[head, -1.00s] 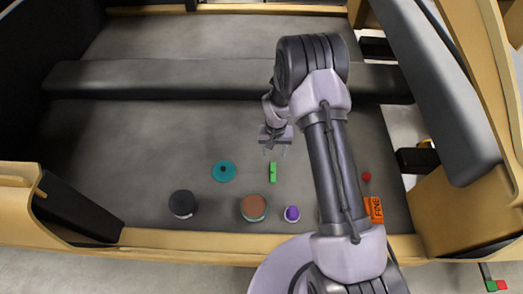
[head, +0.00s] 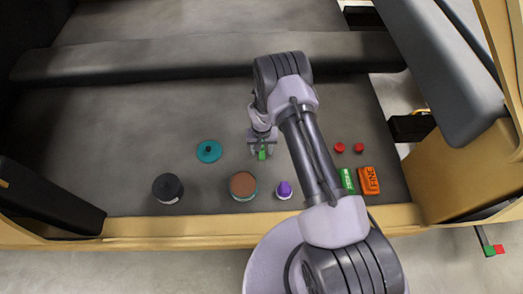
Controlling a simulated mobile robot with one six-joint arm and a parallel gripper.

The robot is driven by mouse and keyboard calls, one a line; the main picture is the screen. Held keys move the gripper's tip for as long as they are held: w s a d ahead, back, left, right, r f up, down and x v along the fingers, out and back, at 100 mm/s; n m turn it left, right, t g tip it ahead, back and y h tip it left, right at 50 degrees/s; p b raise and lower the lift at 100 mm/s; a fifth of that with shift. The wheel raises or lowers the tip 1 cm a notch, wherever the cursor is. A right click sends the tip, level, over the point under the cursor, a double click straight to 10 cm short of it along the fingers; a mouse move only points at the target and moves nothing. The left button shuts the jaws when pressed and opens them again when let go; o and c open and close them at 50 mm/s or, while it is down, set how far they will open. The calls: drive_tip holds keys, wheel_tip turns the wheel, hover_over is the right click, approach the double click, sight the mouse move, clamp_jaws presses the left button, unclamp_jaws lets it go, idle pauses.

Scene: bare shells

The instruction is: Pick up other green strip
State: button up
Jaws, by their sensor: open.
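A small green strip (head: 262,155) lies on the dark grey surface near the middle of the head view. My gripper (head: 262,151) is open right over it, and its fingers partly cover the strip. I cannot tell whether the fingers touch it. A larger green piece with light markings (head: 347,181) lies to the right, beside my forearm and next to an orange block with dark lettering (head: 369,180).
Two small red pieces (head: 339,147) (head: 359,148) lie right. A wooden edge (head: 150,230) runs along the front.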

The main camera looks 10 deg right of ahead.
drive_tip(key=shift+r, duration=0.1)
clamp_jaws()
